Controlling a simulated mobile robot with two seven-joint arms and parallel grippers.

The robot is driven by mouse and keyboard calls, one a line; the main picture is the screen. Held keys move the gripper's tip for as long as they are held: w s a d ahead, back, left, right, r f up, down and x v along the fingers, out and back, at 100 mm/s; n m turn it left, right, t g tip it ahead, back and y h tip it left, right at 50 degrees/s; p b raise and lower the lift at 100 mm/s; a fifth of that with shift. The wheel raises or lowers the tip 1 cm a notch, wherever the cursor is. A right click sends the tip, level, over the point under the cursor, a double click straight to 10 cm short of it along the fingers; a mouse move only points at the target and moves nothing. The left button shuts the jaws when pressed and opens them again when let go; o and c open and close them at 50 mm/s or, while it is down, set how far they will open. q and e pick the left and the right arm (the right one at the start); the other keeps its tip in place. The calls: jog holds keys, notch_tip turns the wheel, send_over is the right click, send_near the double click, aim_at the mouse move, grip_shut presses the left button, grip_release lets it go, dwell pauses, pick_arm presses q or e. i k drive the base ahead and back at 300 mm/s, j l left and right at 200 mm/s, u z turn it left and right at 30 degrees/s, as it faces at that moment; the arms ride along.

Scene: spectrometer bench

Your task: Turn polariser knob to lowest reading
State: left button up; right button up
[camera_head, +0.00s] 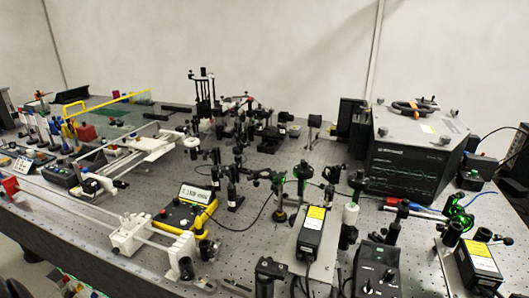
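A yellow and black meter (186,208) lies on the bench left of centre, with a pale display (195,194) and a red knob or socket on its face. The digits are too small to read. A cable runs from it to the right, toward a row of post-mounted optics (303,172) with green-lit edges near the middle. One of these may be the polariser, but I cannot tell which, and its knob is too small to pick out. Neither of my grippers can be made out in this view.
A black box (376,272) with small knobs stands at the front edge, near two yellow-labelled boxes (313,222) (481,257). A large dark instrument (414,153) stands at back right. A white rail (75,207) runs along the left. Posts crowd the centre.

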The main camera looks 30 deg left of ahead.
aim_at(303, 163)
jog(key=j+z, duration=0.25)
jog(key=j, duration=0.15)
jog(key=k+j+z, duration=0.35)
jog(key=j+z, duration=0.2)
jog(key=j, duration=0.2)
